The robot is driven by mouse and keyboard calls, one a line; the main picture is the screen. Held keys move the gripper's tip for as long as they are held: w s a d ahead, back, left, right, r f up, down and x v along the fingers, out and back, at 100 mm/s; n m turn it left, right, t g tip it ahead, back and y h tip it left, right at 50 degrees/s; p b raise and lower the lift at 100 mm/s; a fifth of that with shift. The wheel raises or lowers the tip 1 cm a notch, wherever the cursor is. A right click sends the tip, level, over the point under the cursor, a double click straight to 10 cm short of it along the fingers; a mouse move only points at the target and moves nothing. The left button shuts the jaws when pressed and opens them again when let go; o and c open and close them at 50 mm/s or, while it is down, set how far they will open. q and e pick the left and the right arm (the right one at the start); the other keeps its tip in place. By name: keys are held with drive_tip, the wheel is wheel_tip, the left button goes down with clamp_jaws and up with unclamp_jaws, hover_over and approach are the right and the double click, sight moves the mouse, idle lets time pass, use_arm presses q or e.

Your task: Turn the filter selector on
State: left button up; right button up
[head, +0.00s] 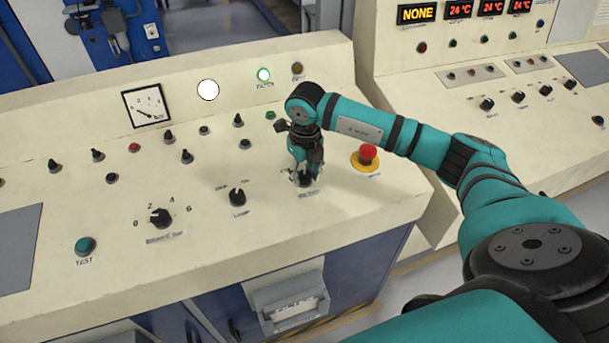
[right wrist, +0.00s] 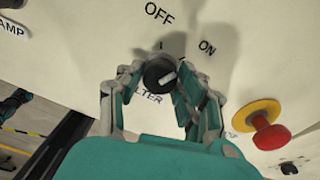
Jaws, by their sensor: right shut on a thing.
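The filter selector is a black round knob (right wrist: 159,73) on the cream panel, with OFF and ON printed above it in the right wrist view. Its white pointer mark slants toward the right, roughly the ON side. My right gripper (right wrist: 161,80) is shut on the knob, with a finger on each side. In the head view the right gripper (head: 306,176) points straight down on the selector (head: 305,181) and partly hides it.
A red emergency button (head: 368,153) on a yellow base stands close to the right of the gripper. The lamp selector (head: 237,197) is to the left. A green light (head: 263,74) is lit on the back panel, beside a white round lamp (head: 208,90).

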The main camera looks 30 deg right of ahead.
sight(306, 177)
drive_tip(key=shift+m, duration=0.5)
drive_tip(key=shift+r, duration=0.1)
drive_tip(key=shift+w, duration=0.1)
drive_tip(key=o, duration=1.1)
drive_tip(key=shift+o, duration=0.2)
wheel_tip(306, 177, up, 12)
drive_tip(key=shift+s, duration=0.45)
drive_tip(key=shift+a, duration=0.1)
